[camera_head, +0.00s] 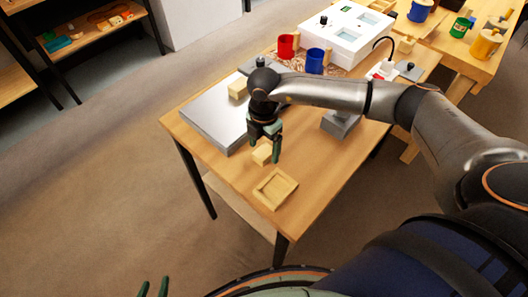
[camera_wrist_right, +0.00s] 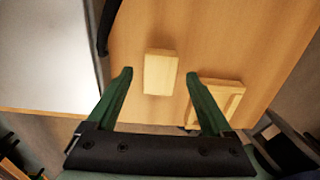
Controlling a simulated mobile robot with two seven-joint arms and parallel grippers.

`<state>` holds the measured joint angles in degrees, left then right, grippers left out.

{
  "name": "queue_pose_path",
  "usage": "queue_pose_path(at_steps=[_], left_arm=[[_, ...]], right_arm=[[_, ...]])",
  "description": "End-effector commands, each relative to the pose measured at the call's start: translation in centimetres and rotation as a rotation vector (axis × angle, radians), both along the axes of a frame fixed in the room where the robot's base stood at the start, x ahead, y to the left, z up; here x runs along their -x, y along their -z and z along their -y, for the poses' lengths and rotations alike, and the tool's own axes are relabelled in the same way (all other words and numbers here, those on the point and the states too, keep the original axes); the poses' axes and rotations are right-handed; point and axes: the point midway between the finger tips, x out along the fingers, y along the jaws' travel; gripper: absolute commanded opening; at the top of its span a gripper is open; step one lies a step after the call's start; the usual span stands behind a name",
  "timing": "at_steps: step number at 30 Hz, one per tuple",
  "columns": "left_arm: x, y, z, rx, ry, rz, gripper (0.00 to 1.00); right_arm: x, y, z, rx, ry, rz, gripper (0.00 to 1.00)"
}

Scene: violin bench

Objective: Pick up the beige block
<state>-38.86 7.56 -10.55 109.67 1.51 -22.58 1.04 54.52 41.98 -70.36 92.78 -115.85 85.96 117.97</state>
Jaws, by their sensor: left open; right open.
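A beige block (camera_head: 262,154) lies on the wooden table, near its front edge. In the right wrist view the beige block (camera_wrist_right: 160,72) shows between my fingertips, with gaps on both sides. My right gripper (camera_head: 265,152) is open and points down over the block; it also shows in the right wrist view (camera_wrist_right: 159,75). Whether the fingertips reach down to the block's height, I cannot tell. A second light beige block (camera_head: 238,88) rests on the grey slab. My left gripper (camera_head: 153,287) is open and empty at the bottom left, away from the table.
A shallow wooden tray (camera_head: 275,189) lies close to the block, toward the table's near corner. A large grey slab (camera_head: 205,119) covers the table's left part. A red mug (camera_head: 286,46), a blue mug (camera_head: 315,61) and a white box (camera_head: 345,34) stand behind my right arm.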

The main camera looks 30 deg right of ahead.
Motion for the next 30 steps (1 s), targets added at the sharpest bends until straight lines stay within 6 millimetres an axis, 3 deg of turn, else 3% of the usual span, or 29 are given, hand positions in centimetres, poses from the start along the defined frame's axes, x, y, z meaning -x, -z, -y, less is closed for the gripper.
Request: queue_pose_path(at_steps=[9, 30], left_arm=[[0.02, 0.01, 0.0, 0.0, 0.0, 0.0, 0.5], [0.04, 0.02, 0.0, 0.0, 0.0, -0.001, 0.5]], right_arm=[[-0.01, 0.68, 0.03, 0.001, 0.0, 0.0, 0.84], [-0.01, 0.63, 0.04, 0.001, 0.001, 0.0, 0.05]])
